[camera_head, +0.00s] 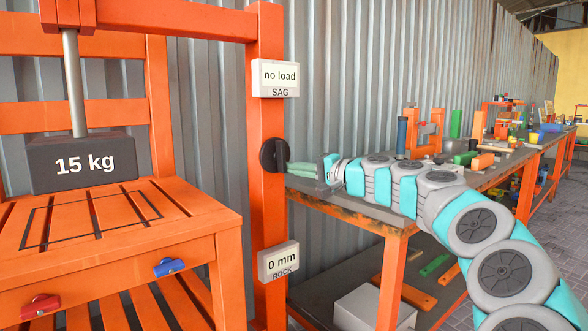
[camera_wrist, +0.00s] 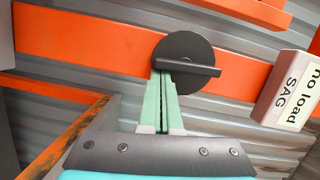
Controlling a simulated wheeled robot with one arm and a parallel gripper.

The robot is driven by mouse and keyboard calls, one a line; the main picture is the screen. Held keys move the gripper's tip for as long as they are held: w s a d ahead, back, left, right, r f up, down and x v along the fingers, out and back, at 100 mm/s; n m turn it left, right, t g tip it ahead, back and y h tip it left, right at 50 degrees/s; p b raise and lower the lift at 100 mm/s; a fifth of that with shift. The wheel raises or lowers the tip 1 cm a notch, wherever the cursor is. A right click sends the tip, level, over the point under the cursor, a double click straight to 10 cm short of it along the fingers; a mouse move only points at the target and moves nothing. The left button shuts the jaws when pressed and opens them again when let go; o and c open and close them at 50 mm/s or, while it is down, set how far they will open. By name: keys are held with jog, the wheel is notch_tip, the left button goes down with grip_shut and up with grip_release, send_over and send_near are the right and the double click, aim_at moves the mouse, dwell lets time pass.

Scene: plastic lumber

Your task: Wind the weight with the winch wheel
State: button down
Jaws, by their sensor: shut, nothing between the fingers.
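The winch wheel (camera_head: 274,155) is a dark disc with a raised bar, mounted on the orange post (camera_head: 266,205). It also shows in the wrist view (camera_wrist: 187,50). My gripper (camera_head: 290,167) is shut and empty, with its green fingertips at the wheel. In the wrist view the fingertips (camera_wrist: 166,70) overlap the wheel's edge beside the bar; I cannot tell whether they touch. The dark weight (camera_head: 80,165), marked "15 kg", hangs from a grey rod (camera_head: 74,85) above the orange slatted chair seat (camera_head: 190,205). The seat has a dark rectangle outline.
The post carries a "no load SAG" sign (camera_head: 275,78) and a "0 mm ROCK" sign (camera_head: 279,262). A red knob (camera_head: 39,307) and a blue knob (camera_head: 169,267) sit on the chair front. A workbench (camera_head: 345,216) with several coloured parts stands right, beneath my arm.

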jog(key=shift+s+a+f+m, duration=0.15)
jog(key=shift+a+m, duration=0.15)
jog(key=shift+m, duration=0.2)
dwell(0.6)
jog(key=shift+s+a+f, duration=0.1)
jog(key=shift+a+f, duration=0.05)
dwell(1.2)
jog(key=shift+s+a+m+y, duration=0.15)
jog(key=shift+a+m+y, duration=0.15)
jog(key=shift+m, duration=0.5)
